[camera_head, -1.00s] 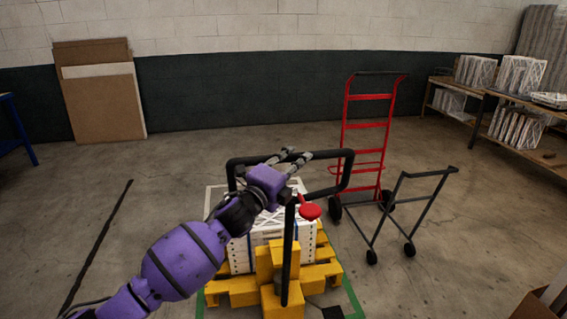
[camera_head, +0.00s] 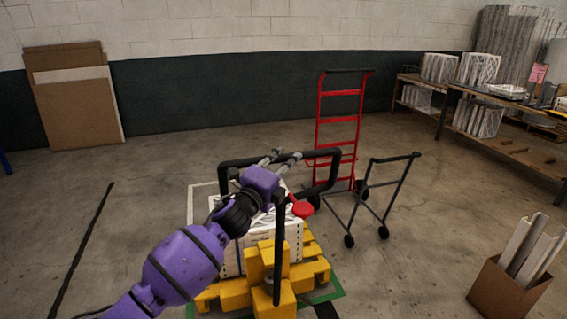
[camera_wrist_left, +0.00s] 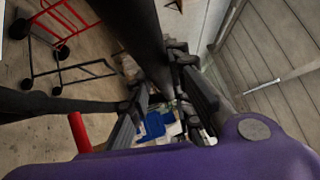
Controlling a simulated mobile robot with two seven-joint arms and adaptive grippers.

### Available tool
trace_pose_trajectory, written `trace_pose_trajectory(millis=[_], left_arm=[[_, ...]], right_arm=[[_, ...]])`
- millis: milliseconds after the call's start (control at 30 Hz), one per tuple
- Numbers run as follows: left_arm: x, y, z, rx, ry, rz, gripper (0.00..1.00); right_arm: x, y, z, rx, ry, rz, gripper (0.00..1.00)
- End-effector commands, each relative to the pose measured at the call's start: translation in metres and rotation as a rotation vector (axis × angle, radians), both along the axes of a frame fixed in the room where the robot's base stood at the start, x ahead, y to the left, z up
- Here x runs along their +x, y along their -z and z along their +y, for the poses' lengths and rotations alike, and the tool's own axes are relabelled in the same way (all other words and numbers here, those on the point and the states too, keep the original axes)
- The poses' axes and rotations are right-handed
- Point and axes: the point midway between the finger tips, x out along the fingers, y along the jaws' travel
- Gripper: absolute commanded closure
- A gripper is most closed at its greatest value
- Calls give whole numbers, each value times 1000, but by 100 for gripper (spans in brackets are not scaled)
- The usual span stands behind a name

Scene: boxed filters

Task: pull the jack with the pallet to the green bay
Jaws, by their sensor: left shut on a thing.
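The yellow pallet jack (camera_head: 269,261) stands in front of me with its black loop handle (camera_head: 334,168) upright. A red knob (camera_head: 302,209) sits by the handle. My left gripper (camera_head: 284,158) is shut on the handle's top bar; the bar also crosses between its fingers in the left wrist view (camera_wrist_left: 165,92). The yellow pallet (camera_head: 316,270) lies beyond the jack's body and carries white boxed filters (camera_head: 232,262), partly hidden by my arm. Green floor tape of the bay (camera_head: 333,292) shows beside the pallet's near right corner. My right gripper is not in view.
White floor tape (camera_head: 191,204) shows behind the pallet. A red hand truck (camera_head: 339,120) and a dark cart (camera_head: 378,195) stand behind right. A carton of panels (camera_head: 507,288) stands at right. Shelves (camera_head: 520,150) line the right wall.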

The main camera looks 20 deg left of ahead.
Motion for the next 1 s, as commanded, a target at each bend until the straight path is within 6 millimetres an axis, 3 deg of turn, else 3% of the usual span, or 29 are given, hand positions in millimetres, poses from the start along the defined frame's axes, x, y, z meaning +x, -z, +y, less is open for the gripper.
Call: trace_pose_trajectory(millis=[33, 267, 300, 433, 767, 1000], left_arm=[[0, -11, -3, -6, 7, -16, 100], [0, -12, -2, -5, 6, -18, 100], [0, -12, -2, -5, 6, -18, 78], [0, -11, -2, -3, 4, -16, 61], [-2, -4, 1, 0, 1, -6, 61], [-37, 3, 9, 2, 0, -5, 61]], right_arm=[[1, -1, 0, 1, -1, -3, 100], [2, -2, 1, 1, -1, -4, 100], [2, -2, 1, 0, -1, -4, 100], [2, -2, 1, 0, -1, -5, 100], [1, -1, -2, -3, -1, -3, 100], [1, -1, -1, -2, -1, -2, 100]])
